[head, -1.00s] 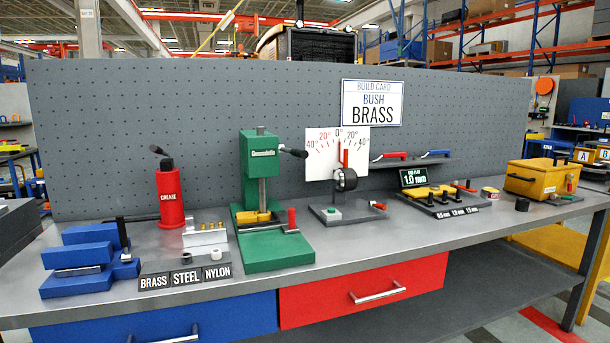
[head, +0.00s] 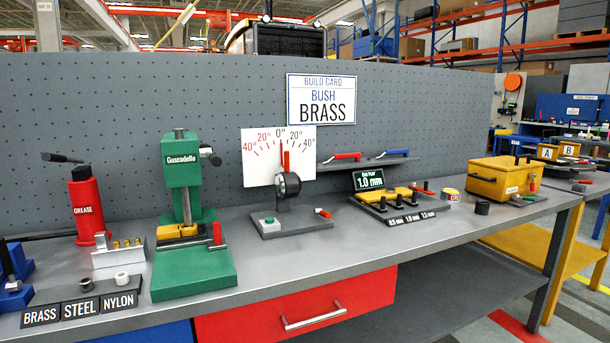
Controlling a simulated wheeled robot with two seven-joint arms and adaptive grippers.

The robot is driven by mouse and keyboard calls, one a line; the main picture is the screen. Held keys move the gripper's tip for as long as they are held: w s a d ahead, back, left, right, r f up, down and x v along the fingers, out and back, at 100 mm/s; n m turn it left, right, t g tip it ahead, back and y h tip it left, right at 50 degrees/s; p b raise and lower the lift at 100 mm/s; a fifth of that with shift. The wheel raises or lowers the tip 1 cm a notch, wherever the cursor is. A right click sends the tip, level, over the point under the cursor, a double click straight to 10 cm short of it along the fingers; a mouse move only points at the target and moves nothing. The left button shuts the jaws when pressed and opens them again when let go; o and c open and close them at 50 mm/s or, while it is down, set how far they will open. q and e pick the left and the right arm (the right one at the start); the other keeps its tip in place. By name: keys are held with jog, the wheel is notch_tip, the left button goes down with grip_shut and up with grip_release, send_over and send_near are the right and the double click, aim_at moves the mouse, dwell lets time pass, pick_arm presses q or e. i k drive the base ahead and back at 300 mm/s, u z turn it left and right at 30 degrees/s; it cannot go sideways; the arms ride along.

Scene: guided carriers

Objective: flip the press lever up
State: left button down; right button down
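The green press (head: 181,160) stands upright on its green base (head: 195,275) in the left half of the head view. Its lever (head: 210,156) is a short dark arm with a black knob at the right side of the press head. It points to the right and appears foreshortened, so its exact tilt is hard to tell. A yellow block (head: 177,231) sits at the foot of the press column, with a red-handled clamp (head: 217,234) beside it. Neither of my grippers shows in the head view.
A red grease dispenser (head: 87,208) and a tray of brass pins (head: 120,253) stand left of the press. An angle gauge (head: 285,185) stands to the right. A yellow box (head: 505,180) is at the far right.

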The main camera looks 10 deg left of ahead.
aim_at(206, 151)
jog(key=z, duration=0.35)
jog(key=i, duration=1.45)
jog(key=u, duration=0.5)
